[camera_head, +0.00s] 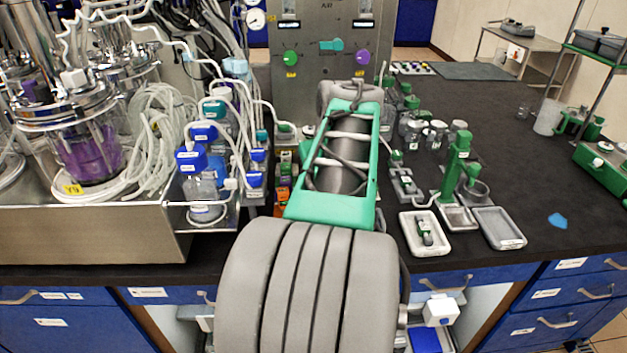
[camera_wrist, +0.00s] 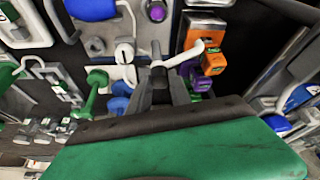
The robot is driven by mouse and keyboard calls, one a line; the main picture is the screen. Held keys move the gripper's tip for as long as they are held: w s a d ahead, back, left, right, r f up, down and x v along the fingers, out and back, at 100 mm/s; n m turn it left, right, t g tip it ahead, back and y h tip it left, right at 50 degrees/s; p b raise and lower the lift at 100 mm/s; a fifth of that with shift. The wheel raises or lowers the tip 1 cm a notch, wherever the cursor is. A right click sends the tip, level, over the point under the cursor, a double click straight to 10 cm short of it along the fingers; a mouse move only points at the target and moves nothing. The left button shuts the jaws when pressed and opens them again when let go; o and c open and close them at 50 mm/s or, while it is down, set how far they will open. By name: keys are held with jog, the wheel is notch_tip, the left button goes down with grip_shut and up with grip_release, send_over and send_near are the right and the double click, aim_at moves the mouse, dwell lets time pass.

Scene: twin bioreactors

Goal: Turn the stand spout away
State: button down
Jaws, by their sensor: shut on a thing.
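In the wrist view my gripper (camera_wrist: 160,78) shows beyond the green housing, its narrow fingers close together at the foot of a white bent tube, which I take for the stand spout (camera_wrist: 184,56). The fingers are shut on this spout. Its free arm slants up to the right, near orange boxes. The exact contact is partly hidden by the fingers. In the head view my arm covers the gripper and the spout, so neither can be made out there.
Orange boxes (camera_wrist: 213,60) and a green knob-ended part (camera_wrist: 97,80) stand close to the fingers. In the head view blue-capped bottles (camera_head: 192,162) and tubing crowd the left. A green stand (camera_head: 455,165) and trays (camera_head: 499,228) are on the right.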

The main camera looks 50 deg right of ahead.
jog(key=c, duration=1.2)
grip_release()
jog(key=p+v, duration=0.1)
jog(key=v, duration=0.6)
jog(key=shift+s+a+r, duration=0.1)
jog(key=shift+s+r, duration=0.05)
jog(key=shift+r, duration=0.25)
